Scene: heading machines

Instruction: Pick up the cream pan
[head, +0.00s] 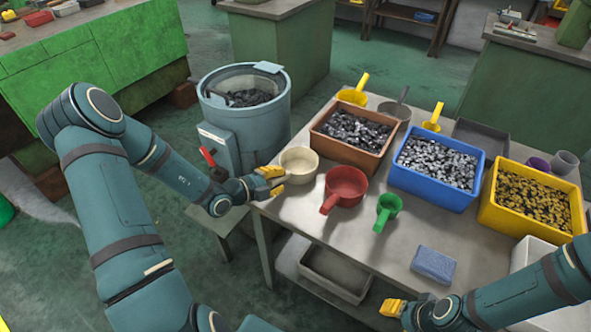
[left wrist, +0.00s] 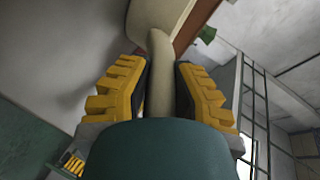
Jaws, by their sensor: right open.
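The cream pan (head: 299,163) is at the left edge of the table, its round bowl open upward and its handle pointing left to my left gripper (head: 273,181). In the left wrist view the pan's pale handle (left wrist: 160,80) lies between the yellow-and-black fingers of the left gripper (left wrist: 163,75). The fingertips appear to close on the handle from both sides. I cannot tell whether the pan's bottom touches the table. My right gripper (head: 393,308) is open and empty near the front edge of the table.
A red pan (head: 346,184) and a green scoop (head: 387,210) stand right of the cream pan. Brown (head: 318,137), blue (head: 432,197) and yellow (head: 521,224) bins of parts line the back. A blue sponge-like block (head: 433,264) lies in front. A round machine (head: 247,110) stands left of the table.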

